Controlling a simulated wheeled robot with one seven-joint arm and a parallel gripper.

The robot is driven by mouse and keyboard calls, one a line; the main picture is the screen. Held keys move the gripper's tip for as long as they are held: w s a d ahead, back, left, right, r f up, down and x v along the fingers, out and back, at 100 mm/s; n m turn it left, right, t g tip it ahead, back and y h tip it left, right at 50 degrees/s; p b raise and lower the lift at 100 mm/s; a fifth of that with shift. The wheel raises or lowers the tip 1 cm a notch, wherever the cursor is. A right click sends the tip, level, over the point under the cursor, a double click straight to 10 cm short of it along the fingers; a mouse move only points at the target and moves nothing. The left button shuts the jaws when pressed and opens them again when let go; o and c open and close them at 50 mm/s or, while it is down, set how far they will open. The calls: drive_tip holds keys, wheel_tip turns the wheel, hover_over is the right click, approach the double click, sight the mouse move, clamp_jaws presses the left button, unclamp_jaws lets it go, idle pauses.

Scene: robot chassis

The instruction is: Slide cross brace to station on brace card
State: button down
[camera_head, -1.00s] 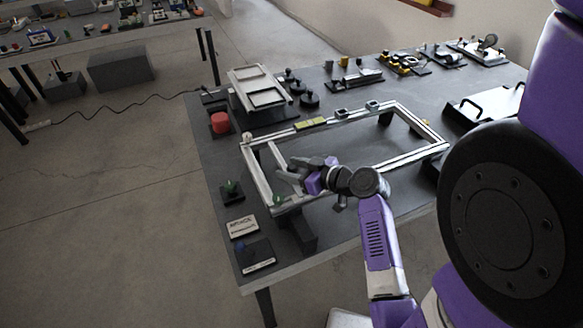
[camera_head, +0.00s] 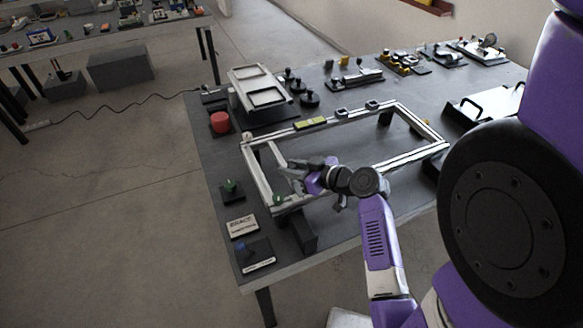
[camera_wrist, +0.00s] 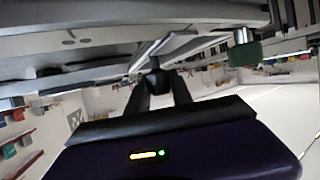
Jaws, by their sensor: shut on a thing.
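A light metal rectangular frame (camera_head: 357,188) stands raised on dark supports on the table. The cross brace (camera_head: 281,163) is a pale bar inside the frame, close to its left rail. My gripper (camera_head: 288,171) reaches in from the right at this brace. In the wrist view its fingers (camera_wrist: 155,72) meet on a small dark piece beneath the grey rails; the exact contact is partly hidden. A white card (camera_head: 242,225) with dark print lies on the table, left of the frame's near corner; which card is the brace card I cannot tell.
A green knob (camera_head: 278,199) sits at the frame's near left corner. A red button (camera_head: 220,122), a green-topped button box (camera_head: 231,188) and a blue-topped box (camera_head: 254,257) line the left table edge. A yellow level (camera_head: 310,123) lies on the far rail. The frame's inside right is open.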

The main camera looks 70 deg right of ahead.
idle(0.8)
drive_tip(key=shift+s+d+f, duration=0.1)
drive_tip(key=shift+s+d, duration=0.2)
drive_tip(key=s+d+b, duration=0.4)
drive_tip(key=s+d, duration=0.4)
drive_tip(key=s, duration=0.2)
drive_tip(key=shift+d, duration=0.25)
drive_tip(key=c, duration=1.1)
unclamp_jaws()
drive_tip(key=shift+s, duration=0.1)
